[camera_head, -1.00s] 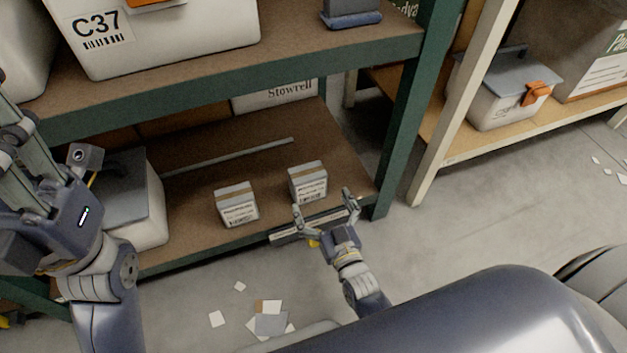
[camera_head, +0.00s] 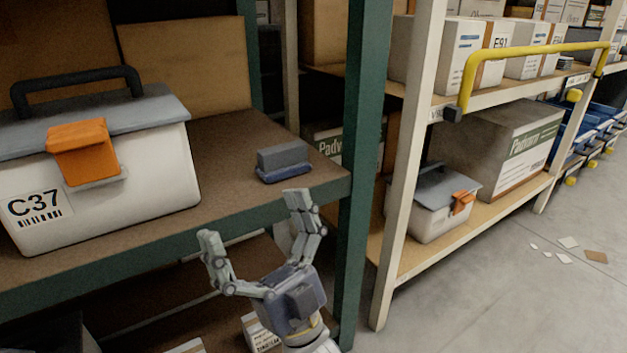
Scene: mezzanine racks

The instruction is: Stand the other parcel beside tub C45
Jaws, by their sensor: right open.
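A small white parcel (camera_head: 264,340) with a printed label shows at the bottom edge on the lower shelf, partly hidden by my right arm. The top of a second parcel (camera_head: 188,347) shows left of it, mostly cut off. My right gripper (camera_head: 252,219) is open and empty, fingers pointing up, in front of the upper shelf's edge and above the parcels. No label C45 is readable. The large white tub (camera_head: 160,170) on the upper shelf reads C37. My left gripper is not in view.
A grey-and-blue block (camera_head: 283,160) lies on the upper shelf (camera_head: 225,135), right of tub C37. A green post (camera_head: 362,160) stands right of my gripper. The rack beyond holds a small lidded tub (camera_head: 425,213) and boxes. Floor at right has scattered paper (camera_head: 568,242).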

